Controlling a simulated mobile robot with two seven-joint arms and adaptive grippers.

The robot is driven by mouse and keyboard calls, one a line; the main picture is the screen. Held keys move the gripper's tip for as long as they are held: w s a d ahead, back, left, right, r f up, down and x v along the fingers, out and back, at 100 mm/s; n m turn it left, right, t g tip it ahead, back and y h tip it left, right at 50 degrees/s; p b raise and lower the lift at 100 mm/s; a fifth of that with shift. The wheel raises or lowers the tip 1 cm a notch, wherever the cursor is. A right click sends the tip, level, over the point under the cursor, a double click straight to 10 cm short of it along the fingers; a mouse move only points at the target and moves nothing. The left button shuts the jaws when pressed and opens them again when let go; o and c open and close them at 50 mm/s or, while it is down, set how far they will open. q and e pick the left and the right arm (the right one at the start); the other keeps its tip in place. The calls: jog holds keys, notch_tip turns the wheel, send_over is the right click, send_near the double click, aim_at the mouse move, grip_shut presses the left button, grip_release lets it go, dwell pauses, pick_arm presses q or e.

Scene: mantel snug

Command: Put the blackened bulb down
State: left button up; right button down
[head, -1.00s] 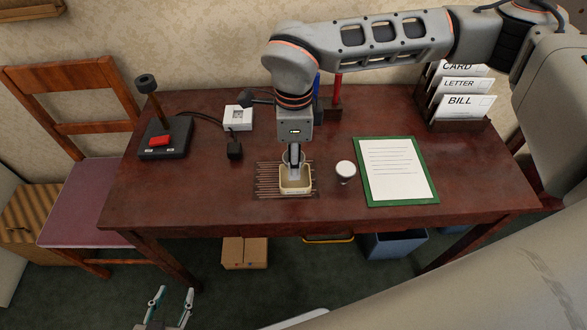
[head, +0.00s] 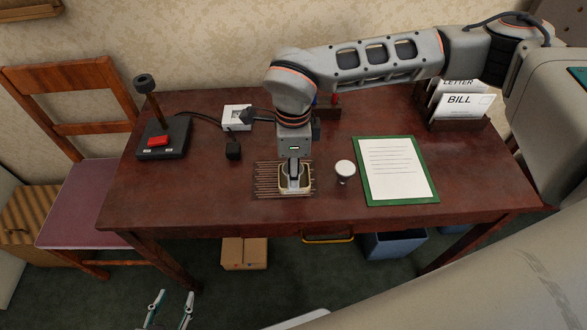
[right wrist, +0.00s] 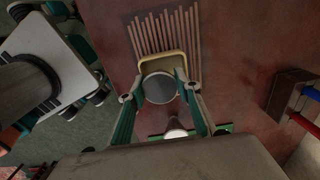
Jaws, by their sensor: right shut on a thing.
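My right gripper (right wrist: 160,80) is shut on the blackened bulb (right wrist: 159,89), which shows as a round grey face between the fingers in the right wrist view. In the head view the right gripper (head: 294,172) points down over a small cream open-topped box (head: 283,191) on a slatted mat (head: 265,180). The bulb is at or just inside the box's opening; whether it touches the bottom is hidden. A second, white-topped bulb (head: 345,169) stands on the desk just right of the box. My left gripper (head: 174,297) is open and empty, low in front of the desk.
A lamp base with a red switch (head: 159,141) stands at the desk's left, and a white socket box (head: 236,117) with a black plug is behind the mat. A green clipboard (head: 366,188) lies right, a letter rack (head: 455,124) behind it. The front left desk is clear.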

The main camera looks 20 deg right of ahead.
jog(key=c, duration=1.6)
grip_release()
jog(key=shift+s+f, duration=0.2)
jog(key=shift+f, duration=0.5)
jog(key=shift+o, duration=0.7)
jog(key=shift+w+f, duration=0.1)
jog(key=shift+f, duration=0.05)
jog(key=shift+w+r, duration=0.1)
jog(key=shift+r, duration=0.25)
jog(key=shift+r, duration=0.2)
notch_tip(320, 180, up, 13)
jog(key=p, duration=0.1)
jog(key=shift+f, duration=0.1)
